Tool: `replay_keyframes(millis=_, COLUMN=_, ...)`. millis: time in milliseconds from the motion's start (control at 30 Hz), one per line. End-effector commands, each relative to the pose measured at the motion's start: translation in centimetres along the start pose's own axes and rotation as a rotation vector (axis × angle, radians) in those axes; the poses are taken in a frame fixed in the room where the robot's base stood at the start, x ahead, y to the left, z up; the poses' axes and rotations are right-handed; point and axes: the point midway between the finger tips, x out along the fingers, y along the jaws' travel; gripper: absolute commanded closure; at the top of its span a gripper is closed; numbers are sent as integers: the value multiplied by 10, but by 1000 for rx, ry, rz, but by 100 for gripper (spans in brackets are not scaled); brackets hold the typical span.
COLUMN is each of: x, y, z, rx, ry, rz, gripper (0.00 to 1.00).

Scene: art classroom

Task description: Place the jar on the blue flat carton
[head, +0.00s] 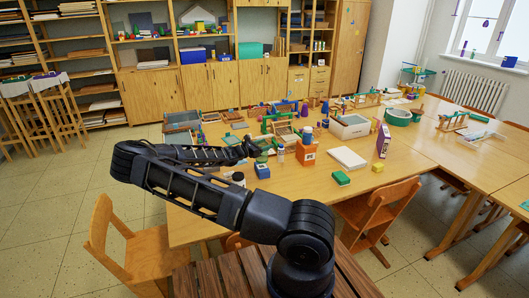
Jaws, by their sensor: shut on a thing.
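My black arm reaches left and then back over the near wooden table (330,200). My gripper (254,149) is at the table's left part, seen small and from behind. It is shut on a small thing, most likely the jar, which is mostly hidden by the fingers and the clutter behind. A small blue box (262,171) stands on the table just below the gripper in the picture. I cannot tell for certain whether this is the blue flat carton.
A white book (347,158), green block (341,178) and purple-white carton (383,141) are to the right. The table's front is mostly clear; chairs (378,212) stand before it.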

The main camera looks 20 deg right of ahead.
Motion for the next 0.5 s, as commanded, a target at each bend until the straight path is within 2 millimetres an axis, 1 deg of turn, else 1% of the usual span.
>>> replay_keyframes(millis=133, x=0, y=0, z=-12, rx=-4, ry=-1, rz=0, gripper=77)
replay_keyframes(millis=300, x=1, y=-1, z=-34, rx=-3, ry=-2, rz=0, gripper=77)
replay_keyframes(millis=400, x=0, y=0, z=-38, rx=-1, ry=-1, rz=0, gripper=77)
replay_keyframes(millis=500, x=0, y=0, z=-38, rx=-1, ry=0, rz=0, gripper=77)
